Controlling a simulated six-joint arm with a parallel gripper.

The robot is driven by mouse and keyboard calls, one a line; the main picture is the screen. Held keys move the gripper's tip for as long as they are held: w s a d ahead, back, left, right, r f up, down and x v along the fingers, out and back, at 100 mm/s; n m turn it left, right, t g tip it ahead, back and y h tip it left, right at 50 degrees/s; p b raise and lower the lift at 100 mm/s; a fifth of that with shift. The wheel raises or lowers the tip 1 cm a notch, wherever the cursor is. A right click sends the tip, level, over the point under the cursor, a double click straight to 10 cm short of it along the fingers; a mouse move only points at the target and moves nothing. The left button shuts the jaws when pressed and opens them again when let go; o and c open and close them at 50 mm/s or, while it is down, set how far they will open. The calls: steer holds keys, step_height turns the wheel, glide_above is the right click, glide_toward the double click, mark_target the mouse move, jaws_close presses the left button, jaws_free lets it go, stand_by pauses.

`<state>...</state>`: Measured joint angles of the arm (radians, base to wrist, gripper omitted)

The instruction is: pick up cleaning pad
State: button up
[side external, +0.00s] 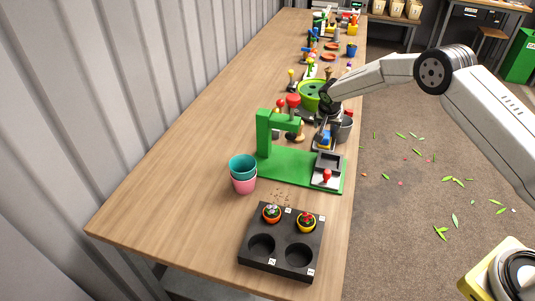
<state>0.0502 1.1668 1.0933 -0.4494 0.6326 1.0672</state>
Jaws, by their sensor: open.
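My gripper (324,124) reaches in from the right over the long wooden table and points down, with its jaws open. Just below it is a small blue and yellow item (325,138), which may be the cleaning pad; it is too small to be sure. It sits near the back right of a green stand (290,166), close to a grey square tray (328,161). My gripper partly hides this spot, and I cannot tell whether the jaws touch the item.
The stand has an upright post and red knobs (293,100). Teal and pink cups (243,168) are stacked to its left. A black holder (282,257) with two small potted flowers is in front. The table's left side is clear.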

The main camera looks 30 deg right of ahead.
mark_target(326, 135)
steer(key=shift+d+f, duration=0.1)
steer(key=shift+f, duration=0.15)
steer(key=shift+x, duration=2.6)
jaws_close()
